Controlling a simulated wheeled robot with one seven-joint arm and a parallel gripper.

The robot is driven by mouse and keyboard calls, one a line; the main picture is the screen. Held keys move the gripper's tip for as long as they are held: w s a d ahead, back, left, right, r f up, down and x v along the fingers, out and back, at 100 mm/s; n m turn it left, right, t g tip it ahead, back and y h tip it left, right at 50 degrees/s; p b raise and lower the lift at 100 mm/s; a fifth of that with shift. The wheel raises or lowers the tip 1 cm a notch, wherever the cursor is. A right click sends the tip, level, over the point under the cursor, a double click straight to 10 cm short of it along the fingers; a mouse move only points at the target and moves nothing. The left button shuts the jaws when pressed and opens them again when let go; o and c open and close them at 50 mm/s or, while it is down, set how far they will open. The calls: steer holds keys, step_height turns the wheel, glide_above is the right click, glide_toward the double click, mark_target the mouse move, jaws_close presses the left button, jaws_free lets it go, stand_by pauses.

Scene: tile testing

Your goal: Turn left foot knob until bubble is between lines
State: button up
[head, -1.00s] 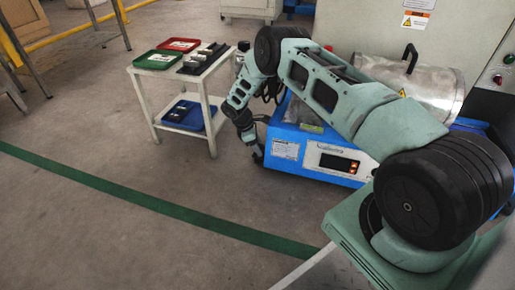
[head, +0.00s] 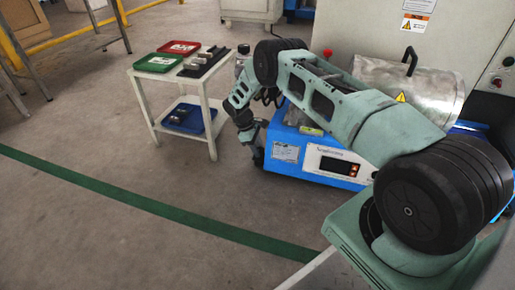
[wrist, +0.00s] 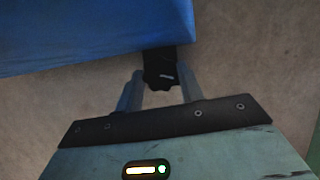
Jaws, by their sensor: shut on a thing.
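The machine with the feet is a blue box with a front display (head: 338,166) in the head view. Its blue side (wrist: 90,35) fills the upper left of the wrist view. A black foot knob (wrist: 160,68) with a small pale mark sticks out below that side. My gripper (wrist: 160,85) is shut on the knob, one finger on each side. In the head view my gripper (head: 257,153) is at the machine's left front corner, and the knob cannot be made out there. A small yellow-green level (head: 311,130) lies on the machine's top; its bubble is too small to read.
A white cart (head: 205,104) with a green tray (head: 158,63), a red tray (head: 179,47) and a blue tray (head: 183,117) stands left of my arm. A metal drum (head: 430,85) sits behind my arm. The floor in front is clear, crossed by a green line (head: 150,204).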

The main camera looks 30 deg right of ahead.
steer(key=o, duration=1)
steer(key=p+v, duration=0.8)
steer(key=v, duration=0.9)
steer(key=shift+r, duration=0.15)
